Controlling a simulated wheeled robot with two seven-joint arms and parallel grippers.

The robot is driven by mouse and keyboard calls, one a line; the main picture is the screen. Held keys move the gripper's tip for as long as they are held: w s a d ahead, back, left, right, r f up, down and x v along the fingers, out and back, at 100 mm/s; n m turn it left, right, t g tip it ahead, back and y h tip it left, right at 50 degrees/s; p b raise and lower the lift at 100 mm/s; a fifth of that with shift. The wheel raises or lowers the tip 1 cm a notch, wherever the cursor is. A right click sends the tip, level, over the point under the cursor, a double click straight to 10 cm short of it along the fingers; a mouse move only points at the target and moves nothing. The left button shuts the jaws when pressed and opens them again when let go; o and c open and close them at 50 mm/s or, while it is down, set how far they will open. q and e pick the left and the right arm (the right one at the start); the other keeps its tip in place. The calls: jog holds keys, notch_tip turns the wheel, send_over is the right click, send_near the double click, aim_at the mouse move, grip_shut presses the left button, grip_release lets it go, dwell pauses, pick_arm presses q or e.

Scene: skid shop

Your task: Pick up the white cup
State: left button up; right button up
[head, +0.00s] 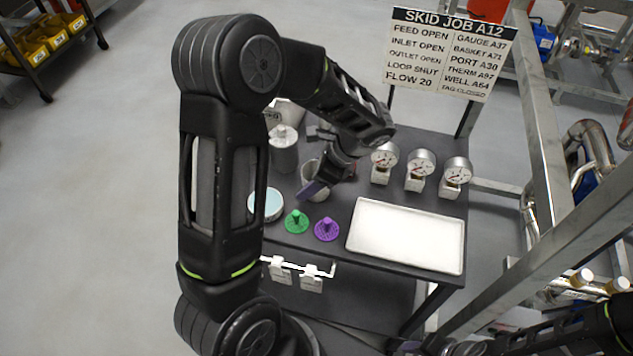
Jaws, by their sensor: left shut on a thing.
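The white cup (307,172) stands among the items on the dark table, partly hidden by my left gripper. My left gripper (316,187) reaches down over the cup from the upper right and is shut on it. The cup looks roughly upright; I cannot tell whether it touches the tabletop. My right arm comes in low at the bottom right, away from the table items; its gripper (408,347) is dark and partly cut off by the frame edge, so its fingers cannot be made out.
Green (296,222) and purple (327,229) pegged discs and a pale blue-topped round dish (268,206) lie in front. A white tray (405,236) is at right, with several gauges (420,163) behind it. A grey canister (284,150) stands left. A metal frame (550,130) borders the right.

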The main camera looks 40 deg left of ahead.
pick_arm(q)
jog(key=c, duration=0.6)
notch_tip(320, 180, up, 10)
jog(key=b, duration=0.1)
dwell(0.3)
